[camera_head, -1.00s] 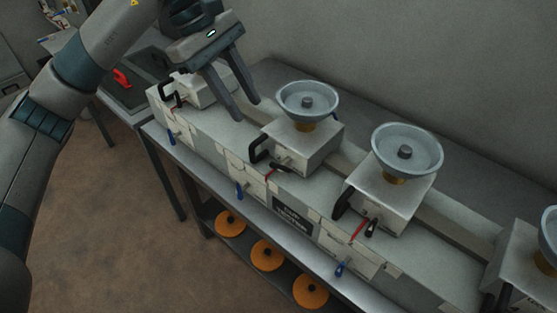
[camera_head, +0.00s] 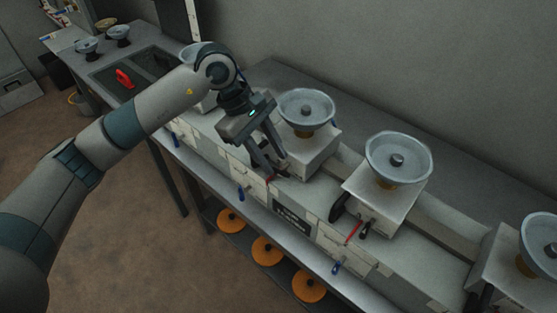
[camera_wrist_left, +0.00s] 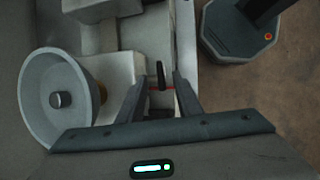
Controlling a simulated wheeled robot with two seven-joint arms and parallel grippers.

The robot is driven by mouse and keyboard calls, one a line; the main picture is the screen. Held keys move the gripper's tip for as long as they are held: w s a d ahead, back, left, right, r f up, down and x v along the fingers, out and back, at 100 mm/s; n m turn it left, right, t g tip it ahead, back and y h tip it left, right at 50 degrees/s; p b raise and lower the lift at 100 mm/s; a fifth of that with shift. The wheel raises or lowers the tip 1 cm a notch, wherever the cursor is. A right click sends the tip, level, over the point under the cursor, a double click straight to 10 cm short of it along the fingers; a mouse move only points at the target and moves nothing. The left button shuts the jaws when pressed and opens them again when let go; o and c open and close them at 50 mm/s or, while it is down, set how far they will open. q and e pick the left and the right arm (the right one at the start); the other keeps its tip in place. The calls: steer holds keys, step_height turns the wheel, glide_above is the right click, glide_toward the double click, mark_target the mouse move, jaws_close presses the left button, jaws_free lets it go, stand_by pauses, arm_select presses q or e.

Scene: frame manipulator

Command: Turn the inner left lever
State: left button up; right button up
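The inner left box (camera_head: 318,155) carries a grey-blue bowl (camera_head: 306,108) on top, and its front is partly hidden by my gripper. My left gripper (camera_head: 274,168) reaches down to that front, fingers pointing at the lever there. In the left wrist view a small black lever (camera_wrist_left: 160,72) with a red mark beside it lies between the two fingers (camera_wrist_left: 161,82). The fingers are apart, with visible gaps to the lever on both sides. The box's bowl (camera_wrist_left: 60,100) is left of the fingers there. My right gripper is in neither view.
The inner right box (camera_head: 375,200) has its own bowl, black handle and red-marked lever. Another box with a bowl (camera_head: 540,245) stands at far right. Orange discs (camera_head: 267,251) lie on the shelf below. Open floor lies in front.

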mark_target(281, 171)
arm_select(q)
steer(key=shift+p+x, duration=0.55)
steer(key=shift+x, duration=1.5)
jaws_close()
